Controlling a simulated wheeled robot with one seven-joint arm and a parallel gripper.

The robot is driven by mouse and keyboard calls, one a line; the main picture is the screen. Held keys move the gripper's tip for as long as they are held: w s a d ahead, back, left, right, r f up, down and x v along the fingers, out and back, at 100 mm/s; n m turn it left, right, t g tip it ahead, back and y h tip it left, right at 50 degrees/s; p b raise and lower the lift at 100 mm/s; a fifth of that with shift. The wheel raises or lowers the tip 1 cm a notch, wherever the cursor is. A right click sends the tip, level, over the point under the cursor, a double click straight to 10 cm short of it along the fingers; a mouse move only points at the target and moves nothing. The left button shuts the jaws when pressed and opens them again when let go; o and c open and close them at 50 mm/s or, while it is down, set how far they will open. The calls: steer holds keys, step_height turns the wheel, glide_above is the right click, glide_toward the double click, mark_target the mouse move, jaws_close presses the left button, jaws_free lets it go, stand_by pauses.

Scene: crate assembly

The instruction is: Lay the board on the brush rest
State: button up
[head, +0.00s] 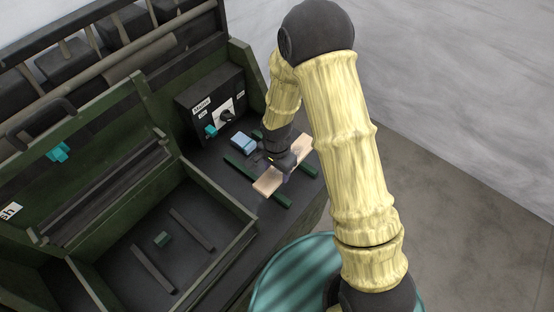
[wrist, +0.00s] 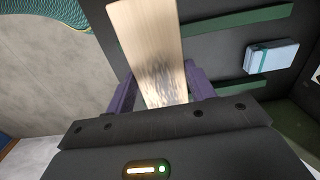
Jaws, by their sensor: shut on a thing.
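The pale wooden board (head: 267,182) lies across two dark green rails (head: 242,168), which look like the brush rest, on the dark worktop. My gripper (head: 283,162) is shut on the board near its middle, from above. In the wrist view the board (wrist: 150,35) runs between the two purple fingers of my gripper (wrist: 165,90). The rails (wrist: 230,20) show to the right of the board there. I cannot tell whether the board touches the rails or hovers just above them. My gripper hides the board's middle in the head view.
A light blue box (head: 243,143) sits beside the rails, in front of a black switch box (head: 212,103). The worktop's right edge is close to the rails.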

steer(key=shift+w+f, duration=0.45)
steer(key=shift+f+b, duration=0.8)
steer(key=shift+f, duration=0.1)
steer(key=shift+f+b, duration=1.75)
steer(key=shift+f, duration=0.6)
steer(key=shift+s+r, duration=0.1)
steer(key=shift+s, duration=0.1)
steer(key=shift+w+f, duration=0.1)
steer(key=shift+f, duration=0.2)
